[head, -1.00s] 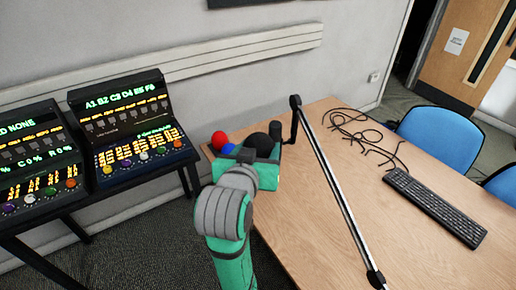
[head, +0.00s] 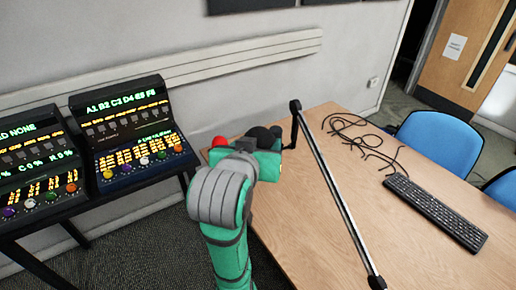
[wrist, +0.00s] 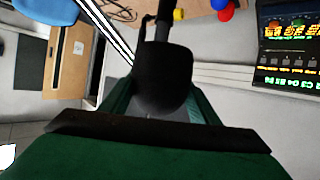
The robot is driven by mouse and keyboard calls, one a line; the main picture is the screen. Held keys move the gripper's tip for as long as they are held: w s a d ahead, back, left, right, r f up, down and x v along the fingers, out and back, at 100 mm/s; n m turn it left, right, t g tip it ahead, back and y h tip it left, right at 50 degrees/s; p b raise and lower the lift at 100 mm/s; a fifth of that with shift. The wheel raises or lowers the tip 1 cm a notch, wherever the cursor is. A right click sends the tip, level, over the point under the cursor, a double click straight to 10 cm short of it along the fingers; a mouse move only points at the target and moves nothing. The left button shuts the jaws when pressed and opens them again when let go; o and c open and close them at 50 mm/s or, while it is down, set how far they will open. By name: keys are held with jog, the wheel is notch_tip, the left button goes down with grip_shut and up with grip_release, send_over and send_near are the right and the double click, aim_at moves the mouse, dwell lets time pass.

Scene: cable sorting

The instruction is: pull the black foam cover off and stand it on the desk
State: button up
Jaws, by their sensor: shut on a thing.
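The black foam cover (wrist: 163,72) is a rounded black shape in the wrist view, between the two green fingers of my gripper (wrist: 162,100). My gripper is shut on it. A dark cylinder (wrist: 177,14) shows directly beyond the cover; I cannot tell whether the two are joined. In the head view the cover (head: 262,134) shows only as a dark top above my green gripper (head: 265,160), near the desk's left corner. My wrist hides the fingertips there. The desk (head: 300,230) is brown wood.
A boom arm (head: 335,190) slants across the desk. Loose black cables (head: 360,135) and a keyboard (head: 435,210) lie right of it. A red ball (head: 220,142) is just left of my gripper. Lit consoles (head: 138,130) stand at left. Bare desk shows at front.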

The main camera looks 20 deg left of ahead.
aim_at(259, 131)
jog(key=shift+s+r, duration=0.1)
jog(key=shift+r, duration=0.35)
jog(key=shift+s+a+r, duration=0.1)
jog(key=shift+a+r, duration=0.05)
jog(key=shift+r, duration=2.45)
